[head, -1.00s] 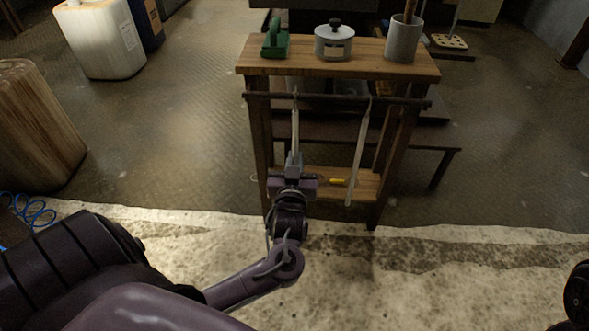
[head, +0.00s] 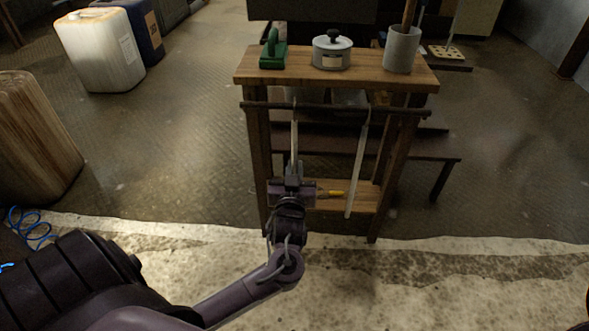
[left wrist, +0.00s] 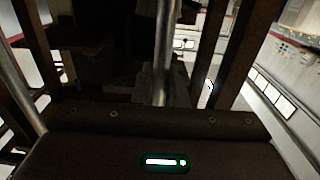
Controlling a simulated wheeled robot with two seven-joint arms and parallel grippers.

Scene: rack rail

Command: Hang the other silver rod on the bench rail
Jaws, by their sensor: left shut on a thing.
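A silver rod (head: 294,141) stands upright in my left gripper (head: 293,168), which is shut on its lower part in front of the bench. The rod's top is at the dark bench rail (head: 335,109), left of its middle. I cannot tell whether its hook is over the rail or only in front of it. Another silver rod (head: 357,165) hangs from the rail further right, slightly tilted, clear of the gripper. In the left wrist view a silver rod (left wrist: 163,55) rises in the middle, above the gripper body. My right gripper is out of view.
The wooden bench top (head: 300,75) carries a green-handled tool (head: 272,50), a lidded grey pot (head: 332,50) and a grey cylinder (head: 402,50). Bench legs flank the gripper. The rail between the rods is clear.

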